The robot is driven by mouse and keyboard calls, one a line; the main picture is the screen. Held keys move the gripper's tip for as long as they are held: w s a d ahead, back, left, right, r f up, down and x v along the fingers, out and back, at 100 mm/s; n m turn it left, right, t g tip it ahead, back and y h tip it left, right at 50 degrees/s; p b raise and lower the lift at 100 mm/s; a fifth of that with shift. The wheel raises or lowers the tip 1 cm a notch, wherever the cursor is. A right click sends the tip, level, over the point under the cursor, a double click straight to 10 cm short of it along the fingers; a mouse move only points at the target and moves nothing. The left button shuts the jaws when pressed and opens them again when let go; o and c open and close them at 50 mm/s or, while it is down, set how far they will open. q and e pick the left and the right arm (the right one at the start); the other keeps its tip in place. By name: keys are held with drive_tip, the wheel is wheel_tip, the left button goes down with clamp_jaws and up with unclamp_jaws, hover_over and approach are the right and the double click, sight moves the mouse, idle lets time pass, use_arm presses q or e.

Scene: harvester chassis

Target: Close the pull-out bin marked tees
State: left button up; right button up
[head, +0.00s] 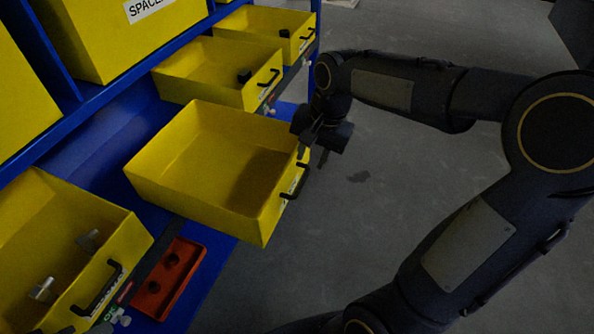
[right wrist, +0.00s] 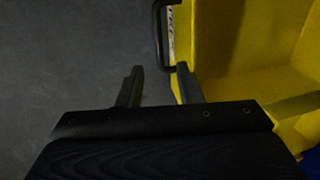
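A yellow bin (head: 215,165) is pulled out farther than its neighbours and looks empty. Its front has a dark handle (head: 295,181) and a pale label too small to read, so I cannot confirm that it says tees. My right gripper (head: 323,150) is just beyond the bin's front, near the handle. In the right wrist view, the fingers of the right gripper (right wrist: 159,85) are apart with nothing between them. The handle (right wrist: 158,35) is just ahead of the fingertips, and the yellow bin (right wrist: 240,50) is to the right.
A blue rack (head: 115,135) holds several yellow bins. Two bins (head: 215,72) (head: 268,32) with dark parts stand behind, and one bin (head: 55,245) with metal parts is at lower left. A red block (head: 170,280) with two holes lies beside it. Grey floor (head: 390,185) is open at right.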

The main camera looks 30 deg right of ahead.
sight(305, 177)
drive_tip(key=f, duration=0.2)
drive_tip(key=f+b, duration=0.1)
drive_tip(key=f, duration=0.1)
drive_tip(key=w+f+b, duration=0.1)
drive_tip(key=f, duration=0.1)
drive_tip(key=shift+a+f, duration=0.1)
drive_tip(key=shift+a, duration=0.3)
drive_tip(key=shift+s, duration=0.1)
drive_tip(key=shift+c, duration=0.3)
clamp_jaws()
